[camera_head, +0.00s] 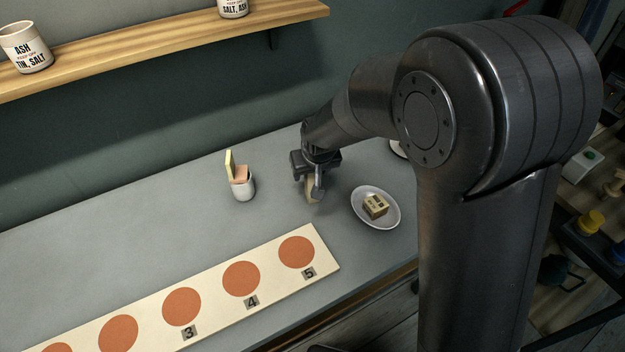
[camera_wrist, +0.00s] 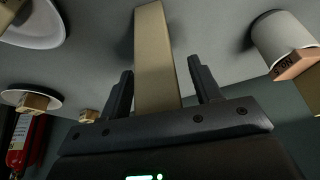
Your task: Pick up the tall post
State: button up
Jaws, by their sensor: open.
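The tall post is a plain beige bar. In the wrist view the post (camera_wrist: 157,60) runs between the two fingers of my gripper (camera_wrist: 164,88), with visible gaps on both sides. In the head view my gripper (camera_head: 314,183) points down over the grey table, and the pale post (camera_head: 311,191) shows at its fingers, mostly hidden by them. My gripper is open around the post. Neither finger visibly touches it. The post's end near the palm is hidden by the gripper body in the wrist view.
Left of my gripper stands a white cup (camera_head: 244,191) holding a pinkish block and a pale slab (camera_head: 230,163). To the right is a white dish (camera_head: 393,220) with a small block (camera_head: 375,206). A board (camera_head: 212,289) with orange circles lies in front. A shelf (camera_head: 150,52) hangs behind.

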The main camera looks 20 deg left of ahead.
jog(key=shift+c, duration=0.2)
grip_shut()
dwell(0.5)
